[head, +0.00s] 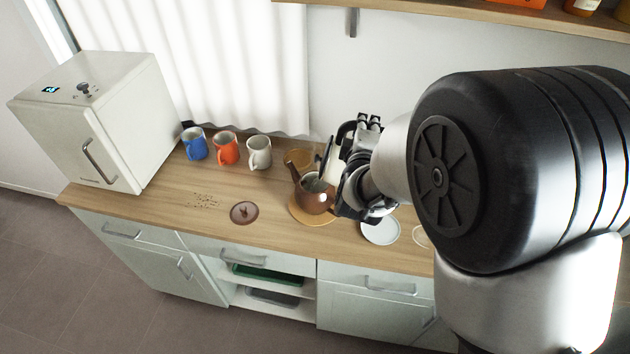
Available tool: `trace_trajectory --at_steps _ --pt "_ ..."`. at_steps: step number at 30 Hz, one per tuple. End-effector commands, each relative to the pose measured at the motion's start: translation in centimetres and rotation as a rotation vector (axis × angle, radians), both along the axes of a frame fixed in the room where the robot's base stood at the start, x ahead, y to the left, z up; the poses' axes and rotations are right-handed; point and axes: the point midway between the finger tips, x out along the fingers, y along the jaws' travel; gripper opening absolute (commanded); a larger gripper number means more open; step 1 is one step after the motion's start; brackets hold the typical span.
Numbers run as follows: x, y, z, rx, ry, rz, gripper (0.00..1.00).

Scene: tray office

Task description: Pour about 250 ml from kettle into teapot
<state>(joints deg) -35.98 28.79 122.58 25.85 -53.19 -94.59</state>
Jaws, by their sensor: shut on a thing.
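The brown teapot (319,203) stands upright on a round orange-brown mat (297,212) on the counter, its top uncovered and its spout pointing up and left. A brown lid (244,212) lies on the counter to its left. My gripper (357,140) is shut on the kettle (336,153), a pale body with black parts, just above and behind the teapot in the picture. My wrist and arm hide much of the kettle and the teapot's right side. I cannot tell the kettle's exact tilt, and no stream of water can be made out.
Blue (194,145), orange-red (227,150) and off-white (259,152) mugs stand along the back. A white box-shaped appliance (95,115) is at left. Dark crumbs (206,201) lie near the lid. A white saucer (381,231) is right of the teapot. The left front counter is clear.

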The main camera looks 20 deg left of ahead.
Motion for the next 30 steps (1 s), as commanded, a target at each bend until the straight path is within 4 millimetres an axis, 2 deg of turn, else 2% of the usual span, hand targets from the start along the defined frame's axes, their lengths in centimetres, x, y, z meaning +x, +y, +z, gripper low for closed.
trace_trajectory --at_steps 1,30 --pt "0.10 0.15 0.55 0.002 -0.011 0.001 0.00" --pt "-0.01 0.62 0.72 -0.020 -0.016 0.000 0.00"
